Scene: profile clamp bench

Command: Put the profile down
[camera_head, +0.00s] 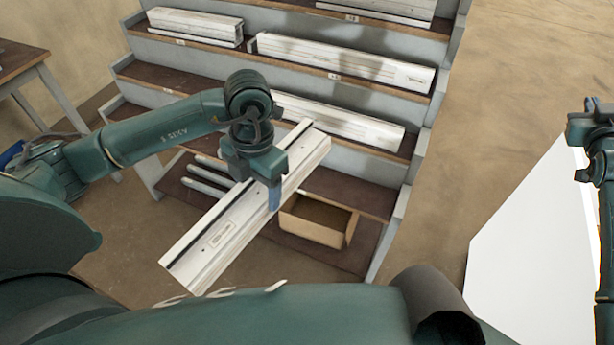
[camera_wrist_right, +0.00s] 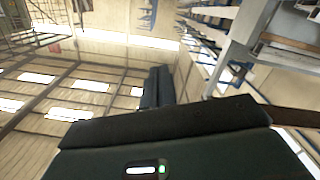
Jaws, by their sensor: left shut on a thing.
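A long pale grey-white profile (camera_head: 225,235) with a dark lengthwise strip and a small label hangs diagonally in the head view, its near end at the lower left. My left gripper (camera_head: 272,192) is shut on it around its middle, with one blue finger showing on the near side. The profile is held in front of the stepped rack (camera_head: 412,165); the gap to the shelves behind it cannot be judged. My right gripper (camera_wrist_right: 156,88) shows in the right wrist view with its two dark fingers close together and nothing between them.
More profiles lie on the rack's shelves, including an upper one (camera_head: 345,62) and a middle one (camera_head: 350,122). An open brown box (camera_head: 318,222) sits on the lowest shelf. A white panel (camera_head: 525,250) is at right, a small table (camera_head: 30,62) at upper left. Floor shows between.

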